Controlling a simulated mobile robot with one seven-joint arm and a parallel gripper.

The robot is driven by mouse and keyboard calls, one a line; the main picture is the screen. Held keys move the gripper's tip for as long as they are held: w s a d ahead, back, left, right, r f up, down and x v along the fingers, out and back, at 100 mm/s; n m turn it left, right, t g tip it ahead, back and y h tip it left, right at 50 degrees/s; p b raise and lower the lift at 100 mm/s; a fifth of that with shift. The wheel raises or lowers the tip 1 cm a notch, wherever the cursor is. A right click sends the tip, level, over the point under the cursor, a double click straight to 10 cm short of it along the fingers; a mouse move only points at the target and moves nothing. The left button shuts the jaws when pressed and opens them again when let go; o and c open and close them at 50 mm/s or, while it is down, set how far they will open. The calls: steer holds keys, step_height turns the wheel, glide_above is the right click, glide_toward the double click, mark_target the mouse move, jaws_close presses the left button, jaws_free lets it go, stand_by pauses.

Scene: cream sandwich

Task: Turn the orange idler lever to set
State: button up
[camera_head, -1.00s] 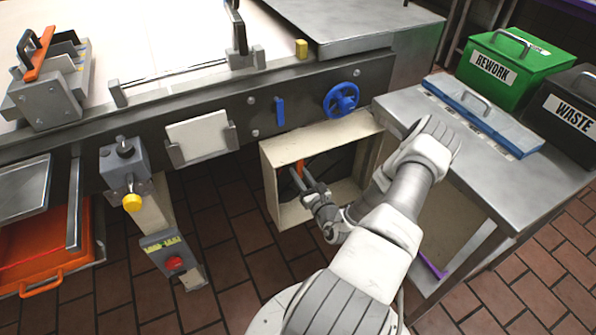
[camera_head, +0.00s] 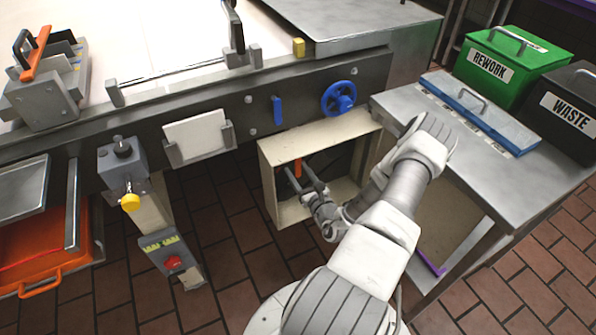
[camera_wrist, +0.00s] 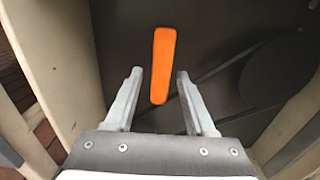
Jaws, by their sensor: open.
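The orange idler lever (camera_wrist: 162,65) stands nearly upright against the dark back panel of a cream box-shaped housing, in the middle of the wrist view. In the head view the lever (camera_head: 298,168) shows as a small orange bar inside the housing. My gripper (camera_wrist: 158,75) is open, with one finger to the left and one to the right of the lever's lower part. A gap shows on both sides, and I cannot tell how deep the fingers reach. In the head view my gripper (camera_head: 303,177) is at the housing opening.
The cream housing (camera_head: 267,180) has side walls close around my gripper. A blue handwheel (camera_head: 338,98) and a blue handle (camera_head: 277,110) sit above it. A steel table (camera_head: 420,110) stands to the right, with a green bin (camera_head: 515,65) and a black bin (camera_head: 570,110).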

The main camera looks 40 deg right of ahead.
steer(key=p+v, duration=0.2)
steer(key=v, duration=1.5)
steer(key=shift+s+p, duration=0.15)
steer(key=shift+p, duration=0.25)
